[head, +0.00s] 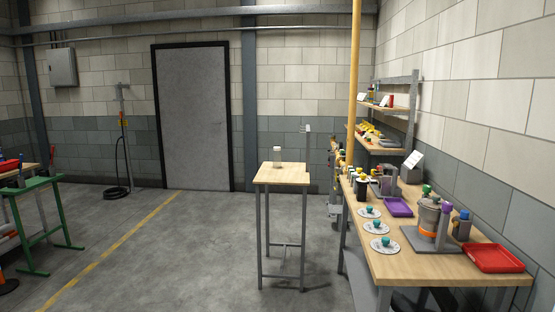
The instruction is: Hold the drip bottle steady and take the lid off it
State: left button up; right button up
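A small pale bottle (277,156), which looks like the drip bottle, stands upright on a small tall wooden-topped table (287,179) in the middle distance. Its top looks whitish, with what seems to be a lid on it, but it is too small to make out details. Neither of my grippers shows in the head view. Nothing is seen touching the bottle.
A long workbench (408,266) on the right holds several white discs with teal knobs, a purple tray (397,207), a red tray (492,258) and a grey-orange device (430,216). A yellow pole (354,80) rises behind. A green trestle (38,184) stands left. The floor between is clear.

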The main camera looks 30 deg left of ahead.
aim_at(276, 155)
jog(key=i+j+u, duration=0.75)
jog(key=i+u, duration=0.35)
jog(key=i+j+u, duration=0.1)
jog(key=i+u, duration=0.25)
jog(key=i, duration=0.6)
jog(key=i+l+u, duration=0.1)
jog(key=i+u, duration=0.3)
jog(key=i, duration=0.55)
jog(key=i+j, duration=0.1)
jog(key=i, duration=0.85)
jog(key=i+j, duration=0.1)
jog(key=i, duration=0.9)
jog(key=i+z, duration=0.25)
jog(key=z, duration=0.15)
jog(key=i+z, duration=0.5)
jog(key=z, duration=0.25)
jog(key=i+j+z, duration=0.2)
jog(key=z, duration=0.2)
